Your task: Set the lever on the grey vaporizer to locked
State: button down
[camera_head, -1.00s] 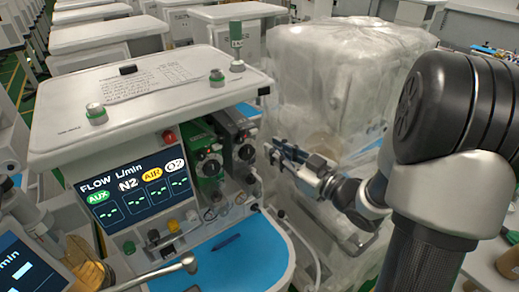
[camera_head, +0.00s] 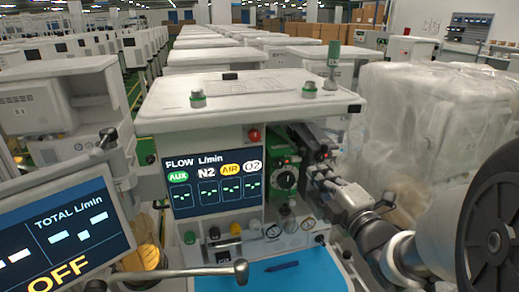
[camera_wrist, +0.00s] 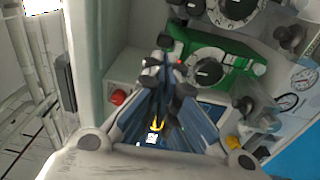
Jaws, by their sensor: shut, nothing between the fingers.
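The grey vaporizer (camera_head: 316,149) stands on the right side of the anaesthesia machine, just right of the green vaporizer (camera_head: 284,176). My gripper (camera_head: 314,173) covers much of its front in the head view, so its lever cannot be made out there. In the wrist view the green vaporizer (camera_wrist: 240,57) with its black dial lies behind my fingers. A grey unit with a dark dial (camera_wrist: 237,8) is cut off at the top edge. My gripper (camera_wrist: 168,48) is shut and empty. I cannot tell whether it touches either vaporizer.
The flow screen (camera_head: 213,184) is left of the vaporizers. Gauges (camera_head: 273,231) and a blue work surface (camera_head: 290,275) lie below. A plastic-wrapped unit (camera_head: 415,120) stands close on the right.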

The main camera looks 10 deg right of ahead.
aim_at(301, 152)
jog(key=w, duration=0.7)
jog(key=shift+w+a+r+b, duration=0.1)
jog(key=shift+w+a+b, duration=0.05)
jog(key=shift+w+b, duration=0.15)
jog(key=d, duration=0.3)
jog(key=shift+w+d, duration=0.25)
jog(key=shift+w, duration=0.1)
jog(key=shift+d, duration=0.1)
jog(key=d+n+y+b, duration=0.1)
jog(key=d+n+y, duration=0.1)
jog(key=d, duration=0.4)
jog(key=shift+s+d+n+g+y+b, duration=0.3)
jog(key=shift+g+y+b, duration=0.1)
jog(key=shift+y, duration=0.5)
